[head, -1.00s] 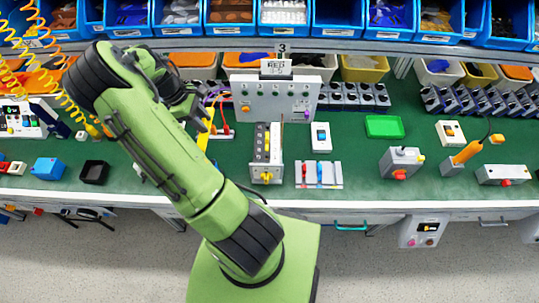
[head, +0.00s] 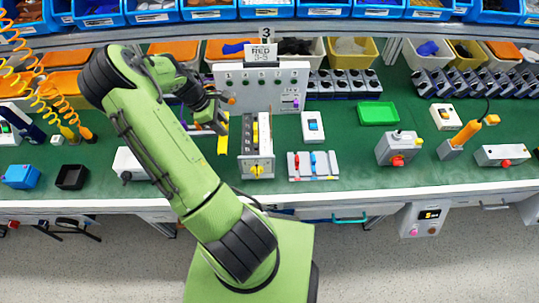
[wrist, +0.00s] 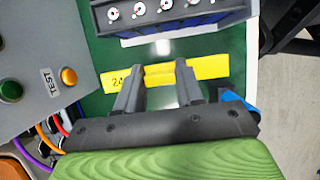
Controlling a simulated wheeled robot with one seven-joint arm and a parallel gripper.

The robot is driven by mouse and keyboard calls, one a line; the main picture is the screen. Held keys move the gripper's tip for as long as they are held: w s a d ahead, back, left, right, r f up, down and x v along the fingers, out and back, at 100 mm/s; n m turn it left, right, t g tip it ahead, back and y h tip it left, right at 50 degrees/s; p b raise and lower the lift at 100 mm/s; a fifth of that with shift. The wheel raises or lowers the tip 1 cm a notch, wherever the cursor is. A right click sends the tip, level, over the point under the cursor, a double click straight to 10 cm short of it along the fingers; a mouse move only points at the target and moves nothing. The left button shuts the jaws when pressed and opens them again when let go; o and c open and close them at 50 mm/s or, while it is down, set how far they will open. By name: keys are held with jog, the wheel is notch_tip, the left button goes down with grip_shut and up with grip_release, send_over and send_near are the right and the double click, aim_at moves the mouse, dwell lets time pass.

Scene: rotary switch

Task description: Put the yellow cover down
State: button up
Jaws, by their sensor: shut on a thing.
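The yellow cover (wrist: 206,67) is a flat bar with dark print at one end. In the wrist view it lies across both fingertips of my gripper (wrist: 157,80), which is shut on it. I cannot tell whether the cover touches the bench.
A grey panel with buttons (head: 262,88) stands behind. It is close on the left in the wrist view (wrist: 40,75). A plate with red and blue levers (head: 314,165) lies right of the box.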

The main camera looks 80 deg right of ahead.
notch_tip(320, 180, down, 11)
jog(key=shift+r+b, duration=0.1)
jog(key=shift+b, duration=0.3)
jog(key=o, duration=1)
